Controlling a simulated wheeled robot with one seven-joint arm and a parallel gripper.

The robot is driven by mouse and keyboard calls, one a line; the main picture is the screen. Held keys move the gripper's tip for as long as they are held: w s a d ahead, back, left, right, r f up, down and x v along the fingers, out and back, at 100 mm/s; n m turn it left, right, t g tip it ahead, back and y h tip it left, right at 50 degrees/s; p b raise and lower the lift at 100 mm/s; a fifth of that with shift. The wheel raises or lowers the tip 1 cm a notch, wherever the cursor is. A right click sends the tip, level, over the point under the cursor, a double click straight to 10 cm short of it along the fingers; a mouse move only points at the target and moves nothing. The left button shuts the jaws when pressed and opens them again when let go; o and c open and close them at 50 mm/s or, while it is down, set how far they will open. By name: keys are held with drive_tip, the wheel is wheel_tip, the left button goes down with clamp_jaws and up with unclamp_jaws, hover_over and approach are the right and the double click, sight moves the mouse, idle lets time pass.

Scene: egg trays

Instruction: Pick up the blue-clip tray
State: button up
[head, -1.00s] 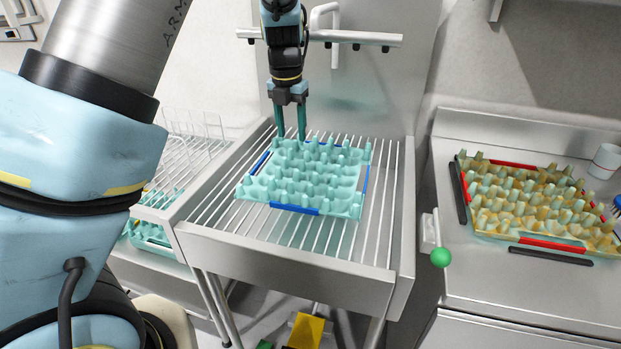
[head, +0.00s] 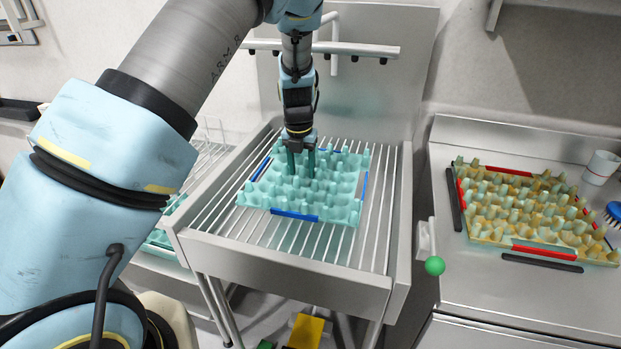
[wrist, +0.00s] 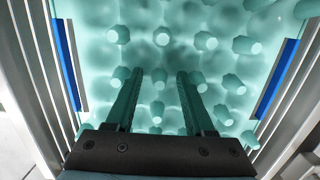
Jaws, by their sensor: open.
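The blue-clip tray (head: 320,205) is a teal egg tray with rows of pegs and blue clips on its edges. It lies on the slatted metal rack in the middle of the head view. My gripper (head: 302,172) points down over the far part of this tray, its fingers apart with nothing between them that I can make out. In the wrist view the tray (wrist: 205,20) fills the middle, with a blue clip at each side. The two fingers of my gripper (wrist: 157,80) reach over its pegs; I cannot tell whether they touch it.
A yellowish, dirty-looking tray (head: 520,210) with red clips lies on the right counter beside a white cup (head: 601,167). A lever with a green knob (head: 435,266) sticks out right of the rack (head: 375,240). A faucet pipe (head: 345,49) stands behind. Another teal tray shows partly at lower left.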

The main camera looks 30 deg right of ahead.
drive_tip(key=shift+f, duration=0.25)
clamp_jaws()
idle(0.4)
